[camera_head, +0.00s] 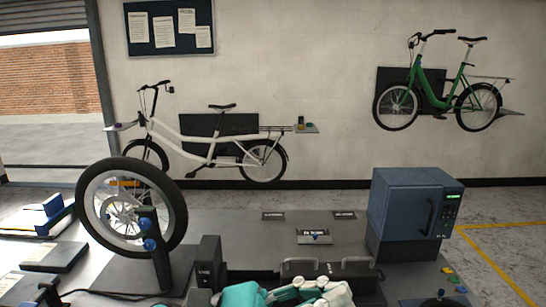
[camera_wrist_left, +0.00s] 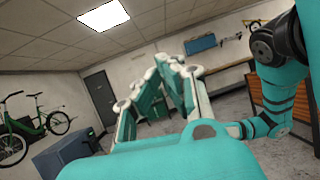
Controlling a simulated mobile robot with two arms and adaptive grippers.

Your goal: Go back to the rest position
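A teal and white gripper with part of its arm (camera_head: 290,293) shows at the bottom edge of the head view, cut off by the frame. It is in front of the grey bench, and I take it to be my left one. In the left wrist view, the teal and white fingers of my left gripper (camera_wrist_left: 160,90) slant toward each other. I see no object between them, but cannot judge the gap at their tips. Another teal arm link of mine with a black joint fills the right side there. My right gripper is not clearly seen in either view.
The bench (camera_head: 250,230) carries a spoked wheel on a stand (camera_head: 88,205), a blue oven-like box (camera_head: 405,200) and a dark case with handles (camera_head: 300,268). A white bike (camera_head: 190,145) and a green bike (camera_head: 420,80) are at the wall.

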